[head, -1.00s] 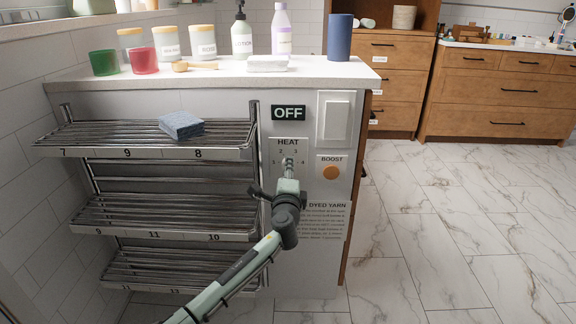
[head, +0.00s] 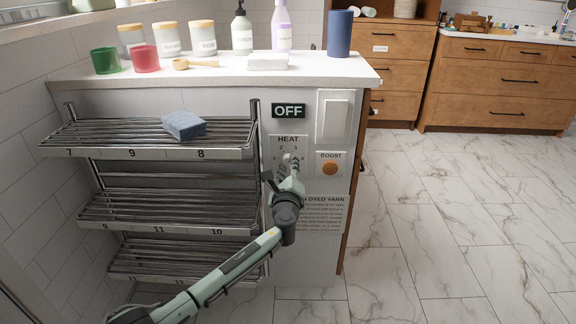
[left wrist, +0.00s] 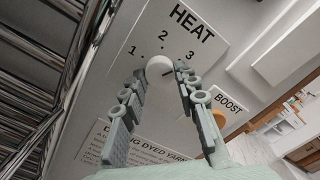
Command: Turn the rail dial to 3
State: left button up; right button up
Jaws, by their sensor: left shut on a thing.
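The rail dial (left wrist: 158,66) is a small white round knob on the panel under the word HEAT, with 1, 2 and 3 printed around it in the left wrist view. A short dark mark shows on the knob's lower right, but I cannot tell for sure which number it points to. My left gripper (head: 289,166) is at the HEAT plate (head: 289,142) and mostly covers the dial in the head view. In the left wrist view its two fingers stand on either side of the knob, shut on it. The display (head: 289,110) above reads OFF. My right gripper is not in view.
Right of the dial are a white switch (head: 334,118) and an orange BOOST button (head: 330,169). Left is a metal rack (head: 150,206) with a blue folded cloth (head: 184,125). Jars and bottles stand on the counter (head: 215,70) above. The marble floor at right is clear.

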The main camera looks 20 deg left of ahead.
pick_arm(q)
jog(key=shift+f, duration=0.1)
dwell(0.3)
jog(key=o, duration=1.2)
jog(key=shift+c, duration=0.2)
jog(key=shift+s, duration=0.1)
jog(key=v, duration=1.2)
